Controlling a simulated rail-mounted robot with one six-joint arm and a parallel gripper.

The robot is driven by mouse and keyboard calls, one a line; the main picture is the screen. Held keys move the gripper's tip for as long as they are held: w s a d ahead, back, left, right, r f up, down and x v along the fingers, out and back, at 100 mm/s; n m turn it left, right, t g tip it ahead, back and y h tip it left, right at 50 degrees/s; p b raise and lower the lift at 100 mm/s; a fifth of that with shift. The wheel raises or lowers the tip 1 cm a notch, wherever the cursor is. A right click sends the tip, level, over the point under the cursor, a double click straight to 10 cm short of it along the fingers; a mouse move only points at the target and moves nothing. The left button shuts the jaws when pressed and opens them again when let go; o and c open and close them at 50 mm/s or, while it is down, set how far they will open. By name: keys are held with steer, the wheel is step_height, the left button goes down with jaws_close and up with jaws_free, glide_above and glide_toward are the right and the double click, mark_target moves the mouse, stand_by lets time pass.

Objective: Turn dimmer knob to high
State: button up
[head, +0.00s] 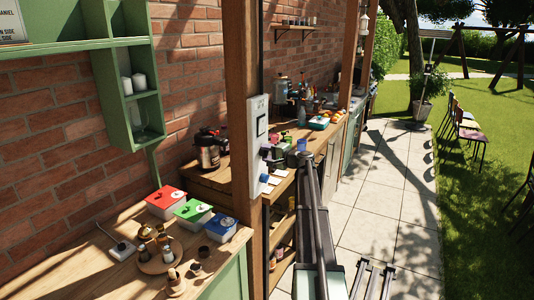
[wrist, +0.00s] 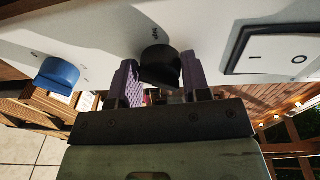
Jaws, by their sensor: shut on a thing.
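A white control panel (head: 257,150) is fixed to a wooden post. In the wrist view the panel (wrist: 100,35) carries a black round knob (wrist: 158,58) in the middle, with a small dark marking beside it that I cannot read clearly. My gripper (wrist: 160,76) has its two purple fingers on either side of the black knob, shut on it. The knob's underside is partly hidden by the gripper body. In the head view my gripper (head: 275,154) is at the panel's right side, and the black knob is hard to make out there.
A blue knob (wrist: 59,74) sits on the panel left of the black one, and a rocker switch (wrist: 281,48) sits to the right. A counter with red, green and blue lidded boxes (head: 193,212) stands left of the post. A paved path (head: 390,200) runs to the right.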

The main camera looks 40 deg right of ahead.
steer(key=m, duration=0.5)
steer(key=shift+d+r+g+p, duration=0.1)
steer(key=shift+r+g+p, duration=0.05)
steer(key=shift+g+p, duration=0.2)
steer(key=m+y, duration=0.1)
steer(key=m, duration=0.3)
steer(key=shift+m, duration=0.4)
steer(key=shift+w, duration=0.1)
steer(key=o, duration=0.9)
steer(key=shift+d, duration=0.1)
steer(key=p+v, duration=0.1)
steer(key=v, duration=1)
steer(key=shift+r+p, duration=0.2)
steer(key=shift+p, duration=0.2)
steer(key=shift+w, duration=0.1)
